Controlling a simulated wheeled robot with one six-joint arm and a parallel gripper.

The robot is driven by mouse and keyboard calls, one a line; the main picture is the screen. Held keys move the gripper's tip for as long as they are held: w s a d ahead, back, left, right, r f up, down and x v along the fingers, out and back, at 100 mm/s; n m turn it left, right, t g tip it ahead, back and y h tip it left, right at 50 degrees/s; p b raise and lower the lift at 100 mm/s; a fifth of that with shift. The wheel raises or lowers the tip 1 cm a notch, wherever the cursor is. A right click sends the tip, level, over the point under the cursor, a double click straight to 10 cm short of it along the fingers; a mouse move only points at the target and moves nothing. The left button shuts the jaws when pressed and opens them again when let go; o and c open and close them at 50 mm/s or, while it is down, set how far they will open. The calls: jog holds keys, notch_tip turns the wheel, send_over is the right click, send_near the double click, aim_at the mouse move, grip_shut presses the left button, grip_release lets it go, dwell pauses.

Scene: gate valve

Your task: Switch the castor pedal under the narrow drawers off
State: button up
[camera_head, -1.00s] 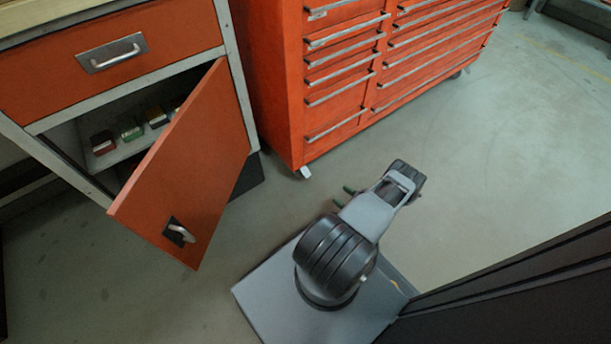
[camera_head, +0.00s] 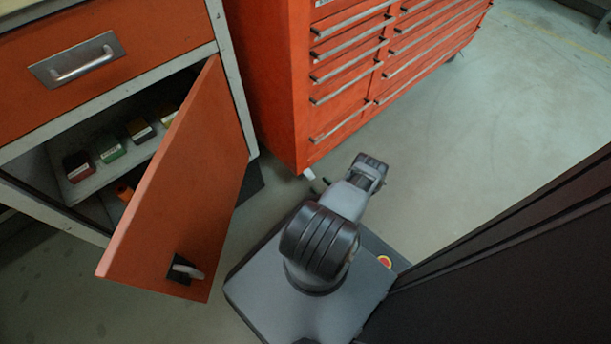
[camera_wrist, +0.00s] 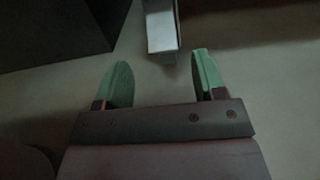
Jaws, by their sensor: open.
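The castor pedal (camera_head: 309,174) is a small pale tab at the near bottom corner of the orange tool chest, below its narrow drawers (camera_head: 345,85). In the wrist view the pedal (camera_wrist: 161,33) is a light grey bar at the top, ahead of the fingers and between them. My gripper (camera_wrist: 158,80) is open, with two green fingers apart and empty. In the head view my gripper (camera_head: 319,187) is low over the floor close to the pedal. I cannot tell whether a finger touches it. The castor wheel is hidden.
An orange cabinet door (camera_head: 185,190) stands open at the left, close to my base. Small coloured boxes (camera_head: 111,148) sit on the shelf behind it. A dark panel (camera_head: 520,265) fills the lower right. The floor (camera_head: 450,150) right of the chest is clear.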

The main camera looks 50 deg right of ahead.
aim_at(312, 177)
jog(key=w, duration=0.2)
jog(key=w+b, duration=0.1)
jog(key=w, duration=0.5)
jog(key=shift+d+b, duration=0.35)
jog(key=shift+d, duration=0.05)
jog(key=shift+c, duration=0.5)
